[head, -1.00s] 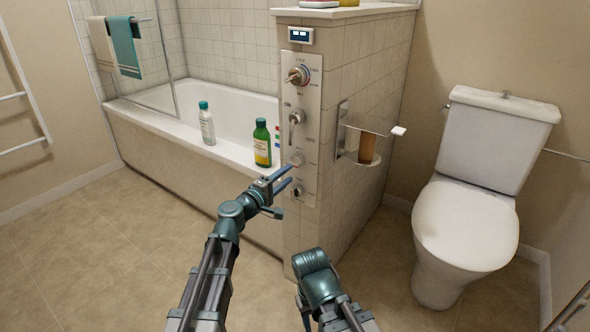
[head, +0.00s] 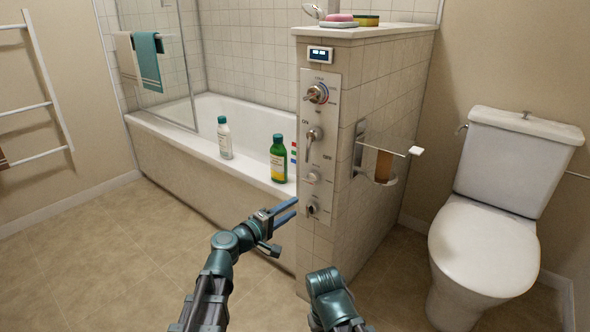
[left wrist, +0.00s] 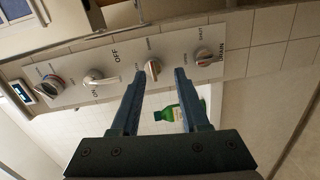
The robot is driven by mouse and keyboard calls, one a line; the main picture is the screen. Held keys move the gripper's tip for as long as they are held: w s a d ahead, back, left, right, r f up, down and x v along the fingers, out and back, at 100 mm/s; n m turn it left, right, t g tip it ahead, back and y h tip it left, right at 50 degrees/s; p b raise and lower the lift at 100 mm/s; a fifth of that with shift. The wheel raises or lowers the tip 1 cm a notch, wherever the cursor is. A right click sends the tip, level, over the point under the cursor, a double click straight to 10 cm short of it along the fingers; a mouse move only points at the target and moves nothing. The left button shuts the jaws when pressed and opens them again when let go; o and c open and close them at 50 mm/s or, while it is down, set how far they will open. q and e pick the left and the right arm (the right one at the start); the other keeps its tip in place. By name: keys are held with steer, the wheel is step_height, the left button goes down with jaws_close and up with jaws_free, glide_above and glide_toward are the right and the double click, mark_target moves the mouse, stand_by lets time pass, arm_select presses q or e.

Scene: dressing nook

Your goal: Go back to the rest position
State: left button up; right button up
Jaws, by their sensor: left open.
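My left gripper (head: 284,212) is open and empty in the head view. It is in front of the bathtub's outer side, just left of the lower part of a control panel (head: 318,150) on a tiled half wall. In the left wrist view its two fingers (left wrist: 155,88) are spread apart with nothing between them touching, and the panel (left wrist: 122,70) with several knobs lies beyond them. My right arm shows at the bottom centre of the head view, but its gripper is not visible.
A green bottle (head: 278,160) and a white bottle (head: 224,138) stand on the tub rim (head: 190,158). A toilet (head: 485,245) is at right. The floor (head: 90,260) at left is clear.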

arm_select(q)
steer(key=s+f+m+g+y, duration=0.3)
steer(key=s+f+m+g, duration=0.45)
steer(key=s+f, duration=0.4)
steer(key=s+a+f+m+g+y, duration=0.2)
steer(key=s+a+f+g+y, duration=0.4)
steer(key=s+a+f+y, duration=0.35)
steer(key=s+d+r+m+p, duration=0.4)
steer(key=s+d+r, duration=0.1)
steer(key=d, duration=0.4)
step_height(320, 180, up, 38)
steer(key=p, duration=3.8)
steer(key=shift+s+a+f, duration=0.15)
steer(key=shift+s+f, duration=0.1)
steer(key=shift+s, duration=0.05)
